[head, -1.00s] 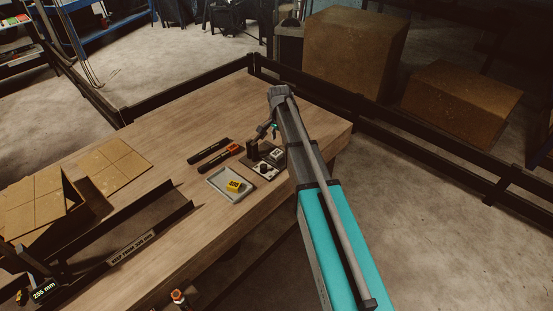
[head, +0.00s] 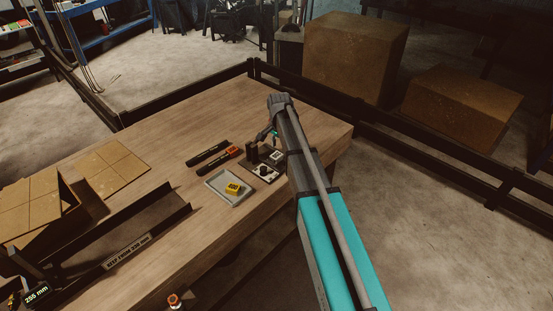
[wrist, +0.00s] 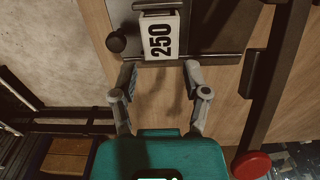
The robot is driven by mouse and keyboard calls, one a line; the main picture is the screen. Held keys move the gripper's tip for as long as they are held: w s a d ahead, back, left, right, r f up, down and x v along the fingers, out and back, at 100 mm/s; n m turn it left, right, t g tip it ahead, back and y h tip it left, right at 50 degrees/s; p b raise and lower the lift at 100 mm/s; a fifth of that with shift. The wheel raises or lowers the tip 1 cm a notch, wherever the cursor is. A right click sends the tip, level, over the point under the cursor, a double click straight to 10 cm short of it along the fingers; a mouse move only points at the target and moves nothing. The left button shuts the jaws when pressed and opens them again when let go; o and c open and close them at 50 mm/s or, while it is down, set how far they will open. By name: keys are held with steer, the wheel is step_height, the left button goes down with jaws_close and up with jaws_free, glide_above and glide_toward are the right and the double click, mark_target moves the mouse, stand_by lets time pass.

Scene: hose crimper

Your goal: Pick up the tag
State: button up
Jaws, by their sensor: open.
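A white tag marked "250" (wrist: 160,37) sits on a dark plate at the top centre of the wrist view. In the head view the small pale tag (head: 276,156) stands on the dark plate (head: 265,171) near the right part of the bench. My gripper (wrist: 159,67) is open and empty, its two grey fingertips spread on either side of the tag's near end. In the head view my gripper (head: 270,134) is small and partly hidden by my arm.
A grey tray (head: 217,182) with a yellow block (head: 232,188) lies left of the plate. A black knob (wrist: 116,42) is beside the tag. Two dark handled tools lie behind the tray. A long black trough (head: 125,235) stands at left. Open wood lies behind.

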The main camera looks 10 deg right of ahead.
mark_target(279, 153)
steer(key=shift+f+b, duration=1.95)
steer(key=shift+f, duration=0.2)
steer(key=c, duration=0.5)
steer(key=shift+o, duration=0.2)
steer(key=shift+r, duration=0.15)
step_height(279, 153, up, 3)
steer(key=p, duration=0.3)
steer(key=s+r+p, duration=0.9)
steer(key=s+p, duration=0.1)
steer(key=s, duration=0.4)
steer(key=shift+r, duration=0.4)
